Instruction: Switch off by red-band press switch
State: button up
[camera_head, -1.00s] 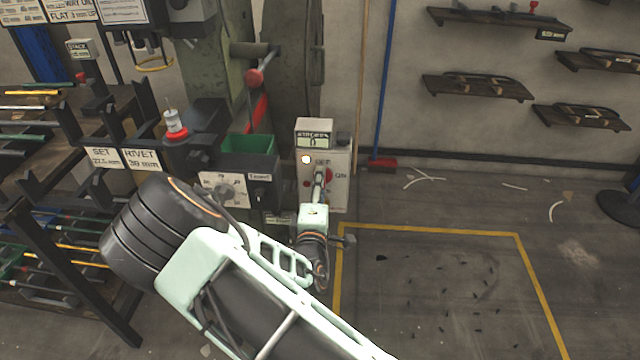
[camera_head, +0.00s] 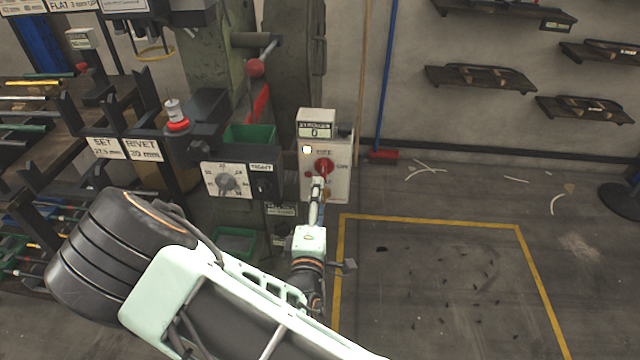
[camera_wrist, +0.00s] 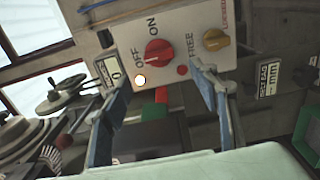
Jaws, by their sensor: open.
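A pale switch box (camera_head: 341,185) stands beside the press, with a red rotary switch (camera_head: 324,167) on its face. In the wrist view the red switch (camera_wrist: 158,52) has OFF and ON printed beside it. A lamp (camera_wrist: 139,80) by OFF glows; it also shows in the head view (camera_head: 307,149). My gripper (camera_head: 317,182) is just below the red switch in the head view. In the wrist view my gripper (camera_wrist: 162,76) is open and empty, its fingers apart below the switch. I cannot tell the switch's exact setting. A red-banded cylinder (camera_head: 176,115) stands on the press.
A yellow-orange knob (camera_wrist: 215,40) and a small red button (camera_wrist: 183,70) sit near the red switch. A stroke counter (camera_head: 317,130) tops the box. A dial panel (camera_head: 228,181) and green bin (camera_head: 250,135) are to its left.

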jog(key=shift+s, duration=1.6)
